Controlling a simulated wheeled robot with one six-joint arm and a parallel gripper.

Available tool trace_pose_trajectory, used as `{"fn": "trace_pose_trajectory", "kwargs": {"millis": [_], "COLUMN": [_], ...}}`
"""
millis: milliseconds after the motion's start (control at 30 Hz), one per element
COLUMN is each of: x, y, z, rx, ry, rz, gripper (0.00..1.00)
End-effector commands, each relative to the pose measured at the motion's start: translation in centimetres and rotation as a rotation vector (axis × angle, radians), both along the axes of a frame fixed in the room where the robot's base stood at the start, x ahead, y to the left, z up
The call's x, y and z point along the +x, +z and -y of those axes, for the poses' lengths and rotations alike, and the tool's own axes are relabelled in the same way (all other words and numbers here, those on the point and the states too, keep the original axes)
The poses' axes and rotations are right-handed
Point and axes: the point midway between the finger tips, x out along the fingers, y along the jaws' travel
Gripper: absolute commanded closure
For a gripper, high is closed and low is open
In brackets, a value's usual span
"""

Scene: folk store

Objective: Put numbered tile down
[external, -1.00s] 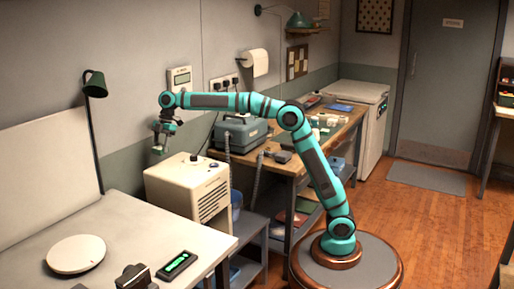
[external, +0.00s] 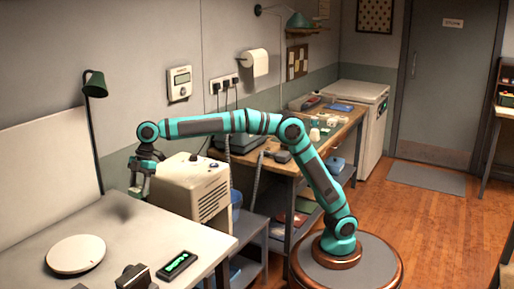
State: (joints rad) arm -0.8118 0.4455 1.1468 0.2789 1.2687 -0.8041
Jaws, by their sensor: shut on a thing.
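My gripper (external: 139,188) points down over the back of the white table (external: 150,232) at the left, beside the cream box-shaped machine. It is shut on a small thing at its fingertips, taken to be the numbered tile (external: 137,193). The tile is tiny here and partly covered by the fingers, so its number cannot be read. A soft shadow lies on the table a little below and left of the gripper, and the tile appears to be above the surface.
On the white table are a round white disc (external: 76,253), a black device with green marks (external: 177,265) and a dark object (external: 135,278) at the front edge. A green lamp (external: 95,85) stands behind. The cream machine (external: 190,187) is close right of my gripper. The table's middle is clear.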

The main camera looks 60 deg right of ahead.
Motion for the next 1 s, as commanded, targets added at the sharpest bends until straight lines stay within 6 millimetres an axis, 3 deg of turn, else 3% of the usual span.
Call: {"fn": "trace_pose_trajectory", "kwargs": {"millis": [300,600,1000], "x": [-0.2,-0.2,-0.2], "y": [-0.3,-4.9,-8.3], "z": [-0.2,-0.2,-0.2], "rx": [0.0,0.0,-0.001], "ry": [0.0,0.0,-0.001], "rz": [0.0,0.0,0.0], "gripper": [0.74,0.74,0.74]}}
